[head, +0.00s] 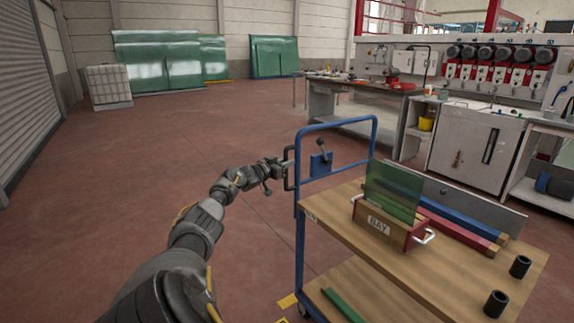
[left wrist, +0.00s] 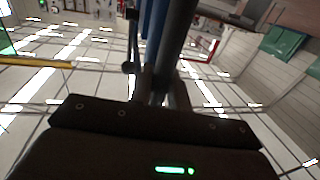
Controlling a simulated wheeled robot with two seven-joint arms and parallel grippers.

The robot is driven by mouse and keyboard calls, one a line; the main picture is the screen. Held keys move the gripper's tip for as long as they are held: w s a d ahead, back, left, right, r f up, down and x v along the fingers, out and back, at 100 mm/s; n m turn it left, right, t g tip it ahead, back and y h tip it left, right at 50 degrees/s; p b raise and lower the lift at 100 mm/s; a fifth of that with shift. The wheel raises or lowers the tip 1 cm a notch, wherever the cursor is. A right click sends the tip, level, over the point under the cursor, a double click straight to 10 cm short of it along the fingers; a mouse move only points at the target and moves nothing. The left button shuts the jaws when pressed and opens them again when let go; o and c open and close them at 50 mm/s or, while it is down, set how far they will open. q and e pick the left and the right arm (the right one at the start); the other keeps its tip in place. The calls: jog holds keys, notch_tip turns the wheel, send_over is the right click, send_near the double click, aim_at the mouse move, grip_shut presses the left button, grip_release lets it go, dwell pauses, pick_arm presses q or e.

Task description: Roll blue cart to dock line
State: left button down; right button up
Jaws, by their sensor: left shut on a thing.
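The blue cart (head: 340,124) stands at the right of the head view, with a blue tube frame and two wooden shelves. My left gripper (head: 284,166) is shut on the black side handle (head: 290,178) on the cart's left upright. In the left wrist view, the blue frame (left wrist: 154,40) and a dark bar rise just past my gripper (left wrist: 160,95); the fingertips are hard to make out. Yellow floor marks (head: 288,301) show beside the cart's lower left corner, partly hidden by it; I cannot tell whether they are the dock line. My right gripper is out of view.
Workbenches (head: 350,100) and a machine (head: 490,130) stand behind. The floor at left and centre is clear.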

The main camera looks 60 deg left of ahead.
pick_arm(q)
jog(key=c, duration=1.4)
grip_release()
